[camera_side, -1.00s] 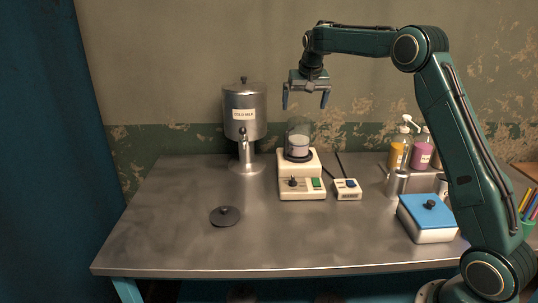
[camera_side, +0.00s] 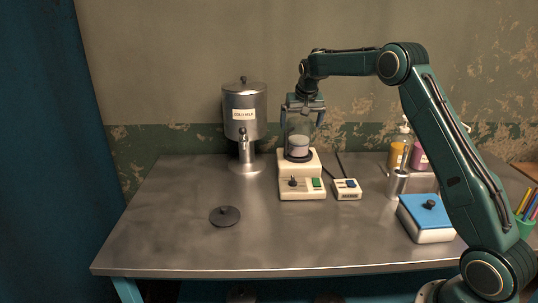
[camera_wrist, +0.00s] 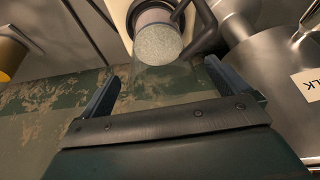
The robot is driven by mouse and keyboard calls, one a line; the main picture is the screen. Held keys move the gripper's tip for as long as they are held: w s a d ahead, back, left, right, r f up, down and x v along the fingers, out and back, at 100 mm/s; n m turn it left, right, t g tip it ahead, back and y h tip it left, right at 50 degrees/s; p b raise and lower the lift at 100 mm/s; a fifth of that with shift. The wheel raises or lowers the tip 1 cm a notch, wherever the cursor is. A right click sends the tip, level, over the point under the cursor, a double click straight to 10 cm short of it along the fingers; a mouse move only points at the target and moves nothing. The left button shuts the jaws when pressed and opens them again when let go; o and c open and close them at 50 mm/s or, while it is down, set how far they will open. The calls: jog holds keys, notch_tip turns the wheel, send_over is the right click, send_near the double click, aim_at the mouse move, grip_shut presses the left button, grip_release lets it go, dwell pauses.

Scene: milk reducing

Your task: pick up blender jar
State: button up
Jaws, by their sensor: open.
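The blender jar (camera_side: 299,136) is clear, with a pale content low inside, and stands upright on the white blender base (camera_side: 301,187). My gripper (camera_side: 302,121) is open above and around the jar's upper part, with one finger on each side. In the wrist view the jar (camera_wrist: 158,48) lies ahead between the two fingers of my gripper (camera_wrist: 172,92), its pale content showing and a dark handle at its right. I cannot tell whether the fingers touch the jar.
The milk dispenser (camera_side: 245,110) stands close left of the blender. A small control box (camera_side: 347,190) sits at its right. A dark lid (camera_side: 225,216) lies front left. A metal cup (camera_side: 396,183), a blue-topped box (camera_side: 427,218) and bottles (camera_side: 397,154) stand right. The front middle is clear.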

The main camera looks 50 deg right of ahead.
jog(key=shift+x, duration=2.2)
jog(key=shift+s, duration=0.1)
jog(key=c, duration=1.6)
jog(key=shift+r, duration=0.2)
jog(key=shift+r, duration=4.85)
